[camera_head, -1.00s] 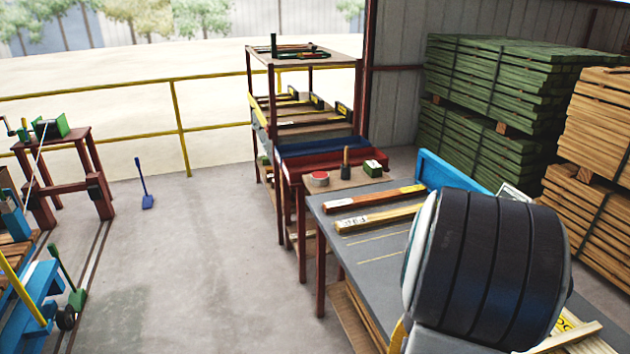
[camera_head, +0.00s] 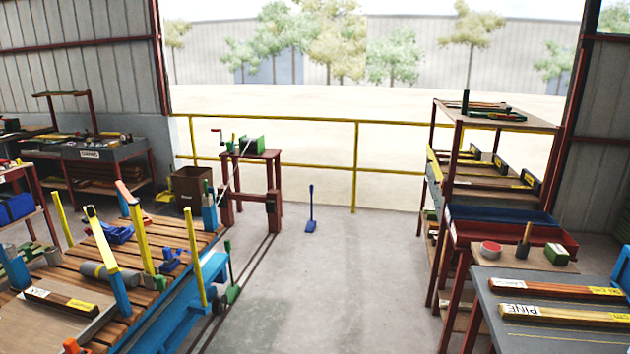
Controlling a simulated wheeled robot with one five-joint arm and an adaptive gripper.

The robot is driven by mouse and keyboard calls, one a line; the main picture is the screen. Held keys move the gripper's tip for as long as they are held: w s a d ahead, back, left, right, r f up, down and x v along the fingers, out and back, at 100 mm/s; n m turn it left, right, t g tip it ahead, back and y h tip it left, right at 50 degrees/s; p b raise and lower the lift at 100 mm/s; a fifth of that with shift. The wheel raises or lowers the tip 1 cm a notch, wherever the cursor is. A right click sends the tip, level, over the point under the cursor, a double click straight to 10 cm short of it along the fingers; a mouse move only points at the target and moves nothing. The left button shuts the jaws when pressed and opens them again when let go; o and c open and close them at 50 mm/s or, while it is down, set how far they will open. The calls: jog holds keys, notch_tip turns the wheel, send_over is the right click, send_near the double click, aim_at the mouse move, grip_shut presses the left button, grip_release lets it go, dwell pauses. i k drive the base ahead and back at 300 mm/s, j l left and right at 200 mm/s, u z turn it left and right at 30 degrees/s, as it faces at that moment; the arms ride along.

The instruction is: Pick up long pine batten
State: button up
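A pale batten with a white label reading PINE (camera_head: 570,316) lies flat on the grey-topped table (camera_head: 495,335) at the lower right. Its right end runs close to the picture's edge. A redder brown batten (camera_head: 560,289) with a yellow end mark lies behind it, roughly parallel and apart from it. My gripper is not in view, so its state is hidden.
A slatted trolley (camera_head: 165,262) with yellow and blue posts stands at the left, carrying a dark batten (camera_head: 62,301). A tall shelf rack (camera_head: 498,120) stands at the right. A small red stand (camera_head: 250,185) is at the back. Open concrete floor (camera_head: 325,290) lies between.

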aim_at(507, 311)
jog(key=z, duration=1.45)
